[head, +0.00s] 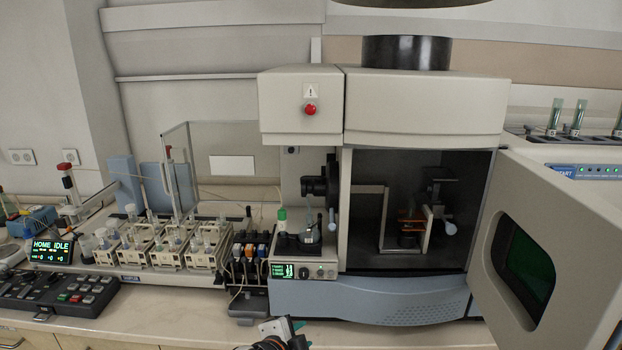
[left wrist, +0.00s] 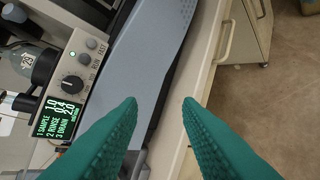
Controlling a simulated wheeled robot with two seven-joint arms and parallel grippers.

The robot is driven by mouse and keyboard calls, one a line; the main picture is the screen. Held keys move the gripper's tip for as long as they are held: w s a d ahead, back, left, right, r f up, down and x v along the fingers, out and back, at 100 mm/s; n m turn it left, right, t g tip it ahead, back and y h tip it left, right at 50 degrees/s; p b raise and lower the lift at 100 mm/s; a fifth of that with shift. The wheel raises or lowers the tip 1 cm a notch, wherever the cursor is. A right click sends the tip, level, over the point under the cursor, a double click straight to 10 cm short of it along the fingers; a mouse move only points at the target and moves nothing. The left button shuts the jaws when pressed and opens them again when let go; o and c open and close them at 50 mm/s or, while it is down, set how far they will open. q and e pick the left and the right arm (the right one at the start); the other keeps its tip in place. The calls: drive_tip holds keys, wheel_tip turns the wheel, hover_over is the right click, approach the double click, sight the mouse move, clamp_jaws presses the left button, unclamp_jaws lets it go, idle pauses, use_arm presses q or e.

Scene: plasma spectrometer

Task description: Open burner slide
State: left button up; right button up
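The spectrometer (head: 422,115) stands at the centre right of the bench in the head view. Its door (head: 560,255) is swung open to the right, and the dark burner compartment (head: 365,245) is exposed. Inside is the burner assembly (head: 410,222) with orange parts and a metal frame; I cannot tell which part is the slide. My left gripper (head: 282,330) is low at the bottom edge, in front of the instrument. In the left wrist view its two green fingers (left wrist: 160,103) are apart with nothing between them. My right gripper is not in view.
A control box with a green display (head: 290,270) stands left of the compartment; it also shows in the left wrist view (left wrist: 72,95). Sample racks (head: 160,245) and a keypad (head: 60,292) are further left. The bench front (head: 400,335) is mostly clear. The open door sticks out on the right.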

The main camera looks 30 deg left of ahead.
use_arm(q)
drive_tip(key=w+a+r+m+t+y, duration=0.1)
drive_tip(key=w+a+r+m+t, duration=0.2)
drive_tip(key=r, duration=0.4)
drive_tip(key=w+a+r+m+t, duration=0.1)
drive_tip(key=w+a+r+t, duration=0.1)
drive_tip(key=w+a+r, duration=0.3)
drive_tip(key=m+t, duration=0.3)
approach(314, 179)
drive_tip(key=p+x, duration=0.3)
drive_tip(key=x, duration=0.3)
drive_tip(key=shift+w+r+p, duration=0.2)
drive_tip(key=shift+w+p, duration=0.05)
drive_tip(key=shift+p, duration=0.15)
drive_tip(key=shift+x, duration=0.85)
drive_tip(key=shift+f, duration=0.15)
clamp_jaws()
